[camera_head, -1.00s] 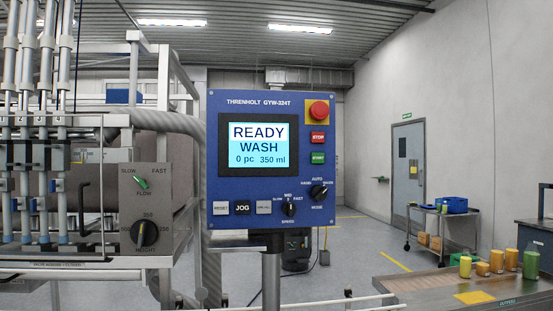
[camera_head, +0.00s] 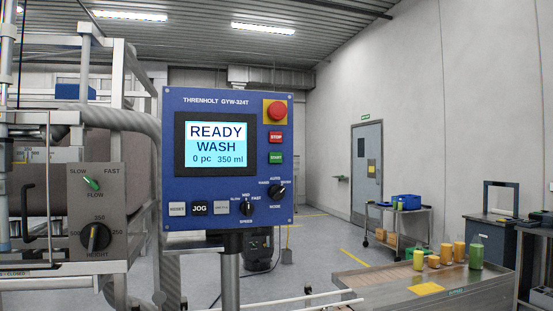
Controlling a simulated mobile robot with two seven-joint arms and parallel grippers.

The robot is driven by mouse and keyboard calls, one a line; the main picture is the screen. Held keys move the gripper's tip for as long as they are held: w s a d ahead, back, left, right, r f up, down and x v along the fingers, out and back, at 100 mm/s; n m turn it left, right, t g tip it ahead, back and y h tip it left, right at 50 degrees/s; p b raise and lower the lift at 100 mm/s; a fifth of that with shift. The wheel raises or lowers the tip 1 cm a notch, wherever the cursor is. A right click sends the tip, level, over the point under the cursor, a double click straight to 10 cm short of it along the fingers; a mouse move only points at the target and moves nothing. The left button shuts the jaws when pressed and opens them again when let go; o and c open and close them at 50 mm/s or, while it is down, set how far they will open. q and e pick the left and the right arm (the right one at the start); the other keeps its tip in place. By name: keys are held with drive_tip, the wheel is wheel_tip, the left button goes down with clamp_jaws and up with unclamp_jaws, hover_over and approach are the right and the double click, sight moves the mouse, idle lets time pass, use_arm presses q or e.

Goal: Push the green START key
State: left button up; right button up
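The green START key (camera_head: 276,158) is on the right side of the blue control panel (camera_head: 228,222), just below the red STOP key (camera_head: 275,137). A red mushroom button on a yellow plate (camera_head: 275,110) sits above both. The panel's screen (camera_head: 214,145) reads READY, WASH, 0 pc, 350 ml. Neither of my grippers shows in the head view, and nothing covers the key.
The filler machine with FLOW (camera_head: 92,184) and HEIGHT (camera_head: 97,237) knobs stands at left. A metal table (camera_head: 380,284) with several yellow and green containers is at lower right. A cart (camera_head: 409,222) and a grey door (camera_head: 367,170) are behind. Open floor lies between.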

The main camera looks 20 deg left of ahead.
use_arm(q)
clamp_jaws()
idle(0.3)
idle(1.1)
